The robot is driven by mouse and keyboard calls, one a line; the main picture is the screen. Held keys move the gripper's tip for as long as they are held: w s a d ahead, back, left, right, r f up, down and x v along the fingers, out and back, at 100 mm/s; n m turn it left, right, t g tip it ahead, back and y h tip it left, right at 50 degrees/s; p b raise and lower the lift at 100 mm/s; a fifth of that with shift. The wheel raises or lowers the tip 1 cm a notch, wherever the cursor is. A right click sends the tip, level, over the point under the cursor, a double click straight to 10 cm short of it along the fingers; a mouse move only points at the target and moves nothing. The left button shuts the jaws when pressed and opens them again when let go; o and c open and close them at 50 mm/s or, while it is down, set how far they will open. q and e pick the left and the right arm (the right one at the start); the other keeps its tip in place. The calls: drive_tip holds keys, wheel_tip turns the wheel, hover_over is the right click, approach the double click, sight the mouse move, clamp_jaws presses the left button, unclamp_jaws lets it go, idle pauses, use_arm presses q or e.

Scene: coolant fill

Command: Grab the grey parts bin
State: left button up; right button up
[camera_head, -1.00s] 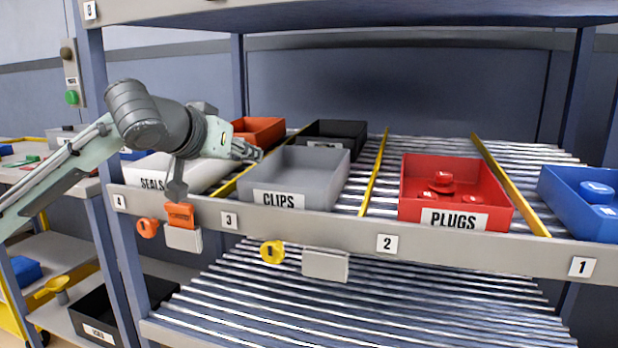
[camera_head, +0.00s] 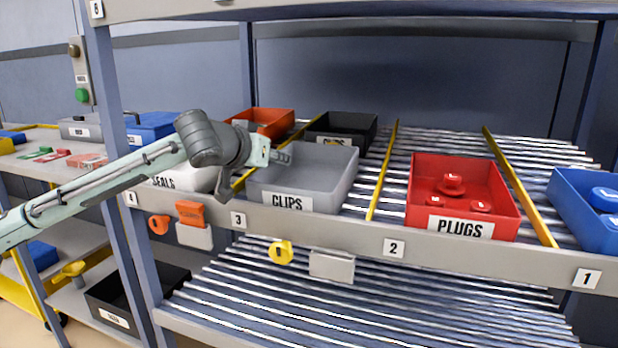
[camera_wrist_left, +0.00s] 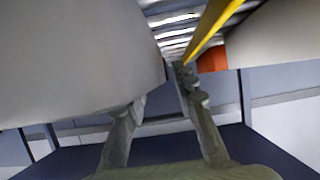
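The grey parts bin (camera_head: 335,187), labelled CLIPS, sits on the upper roller shelf behind tag 3 and looks empty. It also fills the left side of the left wrist view (camera_wrist_left: 75,60). My left gripper (camera_head: 280,153) is at the bin's left wall, near its top rim. In the left wrist view its two fingers (camera_wrist_left: 160,90) are apart, with the bin's edge close to the left finger. I cannot tell whether a finger touches the wall. My right gripper is not in view.
A white SEALS bin (camera_head: 187,180) stands left of the grey bin, past a yellow divider (camera_head: 240,182). A black bin (camera_head: 343,130) and orange bin (camera_head: 262,121) stand behind. The red PLUGS bin (camera_head: 415,195) is to the right.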

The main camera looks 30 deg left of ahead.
use_arm(q)
drive_tip(key=shift+c, duration=0.3)
clamp_jaws()
